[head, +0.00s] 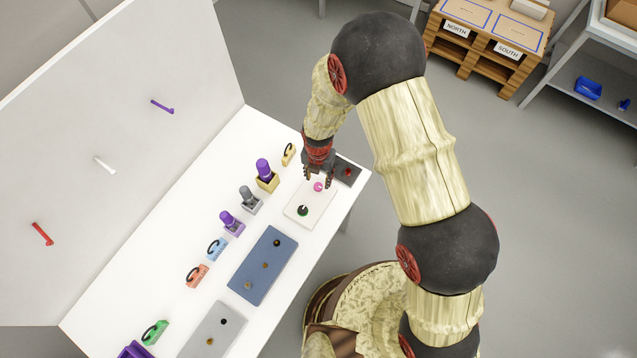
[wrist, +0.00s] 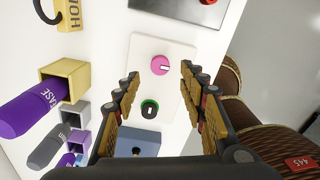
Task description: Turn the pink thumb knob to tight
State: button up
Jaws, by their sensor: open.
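The pink thumb knob (head: 318,187) sits on a white plate (head: 297,213) on the white table. It also shows in the wrist view (wrist: 160,65), with a white mark on its face pointing to the right. A black knob with a green ring (wrist: 150,108) is on the same plate. My gripper (head: 320,183) is above the plate, close to the pink knob. In the wrist view its two fingers (wrist: 160,80) are apart, with the pink knob framed between and just beyond the tips. No contact with the knob shows. I cannot read any label for tight.
A dark panel with a red knob (head: 347,171) lies beside the plate. A blue panel (head: 262,266) and grey panel (head: 215,330) lie nearer. Holders with purple and grey handles (head: 265,175) stand along the left. A pegged white wall (head: 110,130) rises behind.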

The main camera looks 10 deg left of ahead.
aim_at(318, 186)
notch_tip(318, 186, down, 6)
jog(key=shift+r, duration=0.15)
jog(key=shift+c, duration=1.3)
jog(key=c, duration=0.7)
grip_shut()
